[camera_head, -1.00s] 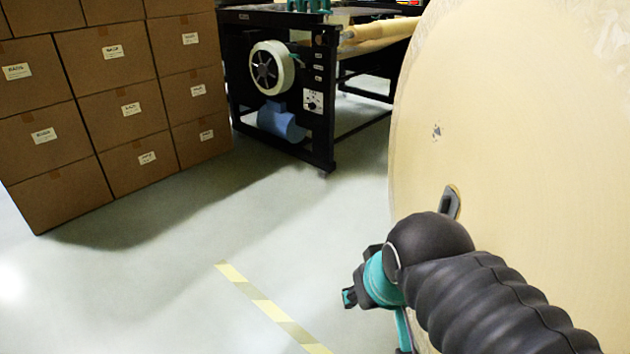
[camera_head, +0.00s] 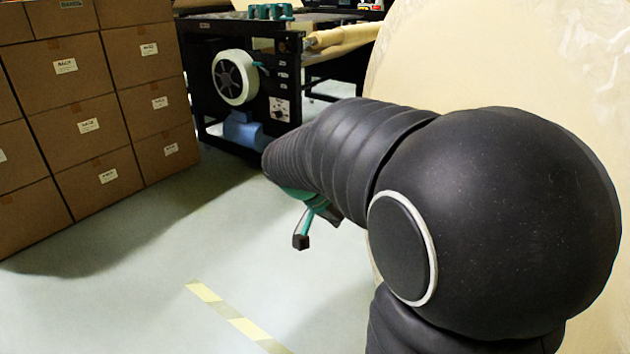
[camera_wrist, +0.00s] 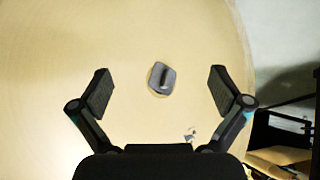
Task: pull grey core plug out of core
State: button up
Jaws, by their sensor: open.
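The grey core plug (camera_wrist: 162,78) sits in the core at the middle of the roll's flat end face, in the wrist view. It has a raised darker grip bar across it. The kraft roll (camera_wrist: 60,40) fills most of that view, and its pale face also shows in the head view (camera_head: 415,60). My gripper (camera_wrist: 158,88) is open, with one finger on each side of the plug in the picture and nothing between them. The fingers look apart from the plug. In the head view my arm hides the plug and most of the gripper.
Stacked cardboard boxes (camera_head: 90,110) stand at the left. A black machine frame (camera_head: 285,60) with a white wheel (camera_head: 235,78) stands behind. A striped tape line (camera_head: 225,315) crosses the open floor. A small dark mark (camera_wrist: 190,134) is on the roll face.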

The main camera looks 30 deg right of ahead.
jog(key=w+d+f+m+g+h, duration=0.3)
jog(key=w+d+f+m+h, duration=0.15)
jog(key=w+d+m, duration=0.5)
jog(key=shift+n+h, duration=0.45)
jog(key=shift+n, duration=0.3)
jog(key=x, duration=0.5)
jog(key=p+x, duration=0.1)
jog(key=x, duration=0.4)
jog(key=w+x, duration=0.1)
jog(key=x, duration=0.4)
jog(key=shift+s+d+r, duration=0.1)
jog(key=shift+d+r, duration=0.2)
jog(key=shift+d, duration=0.2)
jog(key=c, duration=1)
jog(key=shift+w+a+b, duration=0.6)
jog(key=shift+a+b, duration=0.75)
jog(key=shift+a, duration=0.75)
jog(key=shift+w+a+b, duration=0.65)
jog(key=shift+a+b, duration=0.65)
jog(key=shift+a, duration=0.8)
jog(key=shift+w+a+b, duration=0.6)
jog(key=shift+a+b, duration=0.75)
jog(key=shift+a, duration=0.75)
